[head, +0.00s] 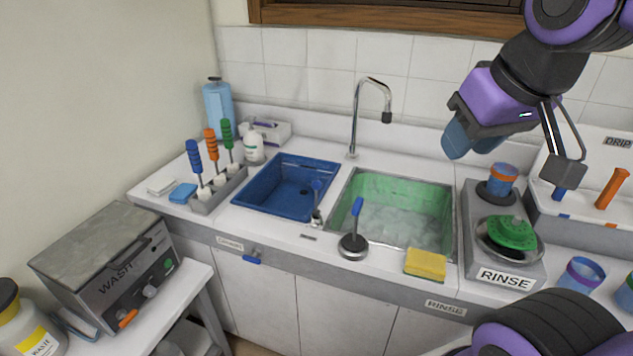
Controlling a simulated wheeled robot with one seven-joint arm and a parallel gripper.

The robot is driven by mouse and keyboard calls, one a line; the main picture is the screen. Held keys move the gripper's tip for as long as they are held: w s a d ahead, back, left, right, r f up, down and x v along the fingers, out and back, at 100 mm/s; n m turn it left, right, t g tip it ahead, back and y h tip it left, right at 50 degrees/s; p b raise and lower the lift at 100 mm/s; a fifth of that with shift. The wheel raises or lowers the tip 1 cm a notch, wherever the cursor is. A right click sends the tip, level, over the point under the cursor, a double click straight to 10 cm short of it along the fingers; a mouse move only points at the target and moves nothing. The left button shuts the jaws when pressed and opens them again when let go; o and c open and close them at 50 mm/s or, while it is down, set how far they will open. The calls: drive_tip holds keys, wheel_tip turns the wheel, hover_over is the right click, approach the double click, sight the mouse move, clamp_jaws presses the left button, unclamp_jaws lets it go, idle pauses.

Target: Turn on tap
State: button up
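The chrome tap (356,110) rises behind the sink and curves right to a dark nozzle. No stream shows below the nozzle. A small chrome lever with a blue handle (317,190) stands between the two basins. A second blue-handled lever (356,212) on a round grey base stands at the green basin's front edge. I cannot tell which lever works the tap. My gripper (512,168) is at the upper right, above the counter and right of the tap. Its blue-tipped fingers are spread apart with nothing held between them. It is apart from the tap and both levers.
The green basin (364,184) holds cloudy, foamy contents; the blue basin (286,180) is left of it. A yellow sponge (426,264) lies in front. A rinse station (507,268) with an orange-blue cup (502,180) and green-topped dish (512,232) stands right, below my gripper.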

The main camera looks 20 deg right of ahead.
drive_tip(key=shift+w, duration=0.25)
clamp_jaws()
drive_tip(key=w+f+g+y, duration=0.4)
drive_tip(key=w+f, duration=0.2)
drive_tip(key=w, duration=0.4)
drive_tip(key=w+f+g+y, duration=0.5)
drive_tip(key=w+f, duration=0.2)
drive_tip(key=w, duration=0.4)
drive_tip(key=w+d+f+m+t+y, duration=0.2)
drive_tip(key=w+d+f+y, duration=0.2)
drive_tip(key=f, duration=0.5)
drive_tip(key=w+d+f+m+t+y, duration=0.2)
drive_tip(key=w+d+f+t+y, duration=0.1)
drive_tip(key=w+f+y, duration=0.4)
wheel_tip(320, 180, down, 3)
drive_tip(key=shift+w+d+r, duration=0.1)
drive_tip(key=shift+w+d, duration=0.3)
drive_tip(key=shift+d, duration=0.15)
